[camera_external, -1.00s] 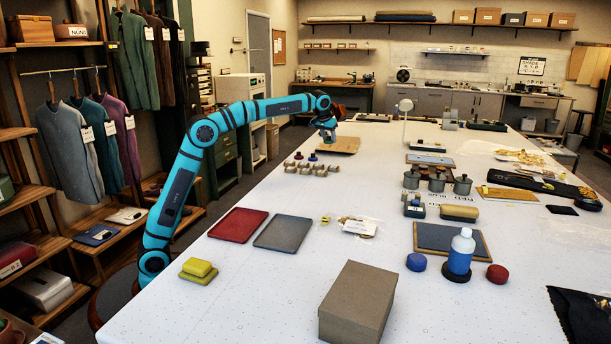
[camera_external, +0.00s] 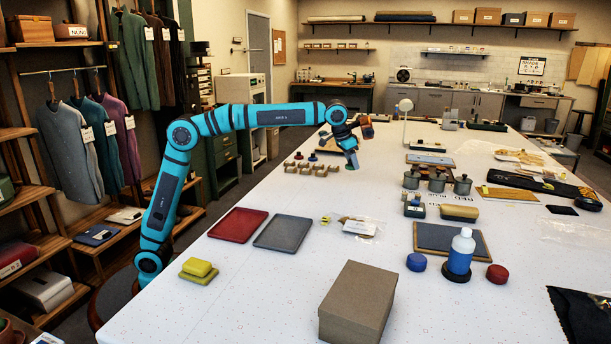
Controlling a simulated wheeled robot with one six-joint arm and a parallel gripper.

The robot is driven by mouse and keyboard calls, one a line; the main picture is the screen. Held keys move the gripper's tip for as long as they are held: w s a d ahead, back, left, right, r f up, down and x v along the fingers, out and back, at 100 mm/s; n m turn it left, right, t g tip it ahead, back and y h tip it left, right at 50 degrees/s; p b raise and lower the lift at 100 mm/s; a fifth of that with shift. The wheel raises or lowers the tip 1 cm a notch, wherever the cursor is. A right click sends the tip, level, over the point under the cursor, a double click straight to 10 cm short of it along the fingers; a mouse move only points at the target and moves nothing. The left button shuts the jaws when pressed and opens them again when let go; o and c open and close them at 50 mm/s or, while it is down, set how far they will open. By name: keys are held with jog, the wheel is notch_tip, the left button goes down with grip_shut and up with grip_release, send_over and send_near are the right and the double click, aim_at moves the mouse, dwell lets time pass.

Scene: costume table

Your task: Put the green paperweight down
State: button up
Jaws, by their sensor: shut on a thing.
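My gripper (camera_external: 352,160) hangs at the end of my outstretched arm, pointing down over the white table, right of the small wooden rack. It is shut on the green paperweight, which is too small and dark at the fingertips to make out clearly. I cannot tell whether its underside touches the table.
A wooden rack (camera_external: 312,169) with small pegs stands just left of my gripper. Several grey pots (camera_external: 437,182) stand to the right. Nearer are a red tray (camera_external: 238,224), a grey tray (camera_external: 284,233) and a cardboard box (camera_external: 357,305). Bare table lies below my gripper.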

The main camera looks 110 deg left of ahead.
jog(key=w+d+m+h, duration=0.1)
jog(key=w+d+m, duration=0.15)
jog(key=d, duration=1.35)
jog(key=m+h, duration=0.3)
jog(key=m, duration=0.6)
send_over(287, 286)
jog(key=s, duration=0.1)
jog(key=shift+t, duration=0.3)
jog(key=shift+s+a+f, duration=0.1)
jog(key=shift+a+f, duration=0.05)
jog(key=shift+f, duration=2.4)
jog(key=shift+s+a+f, duration=0.1)
jog(key=shift+f, duration=2.45)
jog(key=o, duration=1.2)
jog(key=shift+f, duration=0.1)
jog(key=v, duration=1.2)
jog(key=shift+a, duration=0.1)
